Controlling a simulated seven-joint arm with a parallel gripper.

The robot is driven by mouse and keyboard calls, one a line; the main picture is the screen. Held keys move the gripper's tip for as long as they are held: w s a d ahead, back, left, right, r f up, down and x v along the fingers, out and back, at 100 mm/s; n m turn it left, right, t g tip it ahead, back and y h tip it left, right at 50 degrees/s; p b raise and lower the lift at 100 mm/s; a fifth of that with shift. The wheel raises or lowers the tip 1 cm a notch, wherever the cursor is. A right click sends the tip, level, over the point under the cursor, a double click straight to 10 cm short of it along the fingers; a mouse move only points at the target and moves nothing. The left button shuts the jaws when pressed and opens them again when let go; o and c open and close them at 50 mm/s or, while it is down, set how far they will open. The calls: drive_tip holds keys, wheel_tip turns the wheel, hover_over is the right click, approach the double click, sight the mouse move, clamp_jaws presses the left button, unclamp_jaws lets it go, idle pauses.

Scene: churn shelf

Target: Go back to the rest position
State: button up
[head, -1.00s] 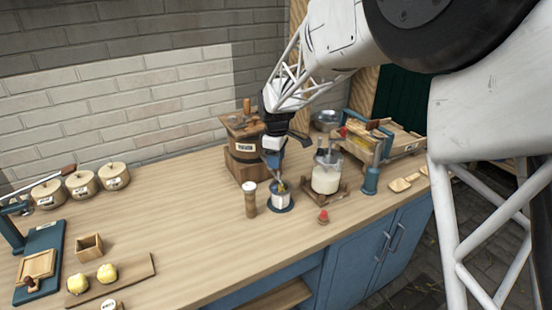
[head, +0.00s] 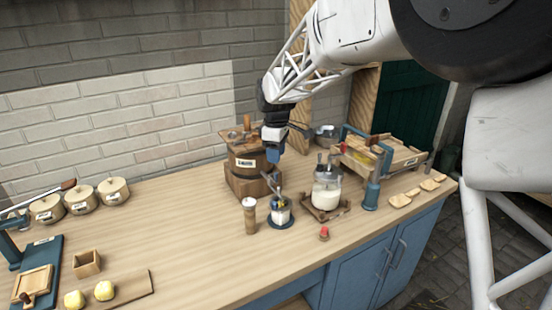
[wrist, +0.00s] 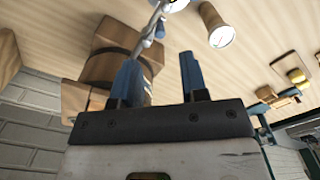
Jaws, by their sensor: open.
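My gripper (head: 273,155) is in the air above the back middle of the counter, in front of the wooden churn (head: 246,160) with a white label. In the wrist view my gripper (wrist: 160,75) shows two blue fingers spread apart with nothing between them. A white cup (head: 281,212) with utensils in it stands on a blue round base below and in front of my gripper. In the wrist view a metal utensil handle (wrist: 157,22) shows just beyond the fingertips; I cannot tell whether it touches them.
A wooden shaker (head: 249,216) stands left of the cup. A glass jar of white liquid (head: 326,190) stands right of it on a wooden tray. A wooden press frame (head: 385,155) is at the back right. Lidded pots (head: 80,200) line the left wall. The counter's left middle is clear.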

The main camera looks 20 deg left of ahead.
idle(0.3)
drive_tip(key=s+d+r+m, duration=0.3)
drive_tip(key=s+d, duration=0.2)
drive_tip(key=d, duration=0.3)
drive_tip(key=s+d+r+m+t, duration=0.1)
drive_tip(key=s+d+r+m, duration=0.15)
drive_tip(key=s+d, duration=0.45)
drive_tip(key=s+d+r+m, duration=0.2)
drive_tip(key=s+d+m, duration=0.1)
drive_tip(key=d, duration=0.7)
drive_tip(key=s+d+f+m, duration=0.1)
drive_tip(key=s+d+m, duration=0.2)
drive_tip(key=s+d, duration=0.2)
drive_tip(key=s+d+f+m+t, duration=0.1)
drive_tip(key=s+d, duration=0.4)
drive_tip(key=s, duration=0.6)
drive_tip(key=s+d+f+m, duration=0.2)
drive_tip(key=s+d+m, duration=0.3)
drive_tip(key=s, duration=0.3)
drive_tip(key=shift+f+t, duration=0.3)
drive_tip(key=shift+f, duration=0.05)
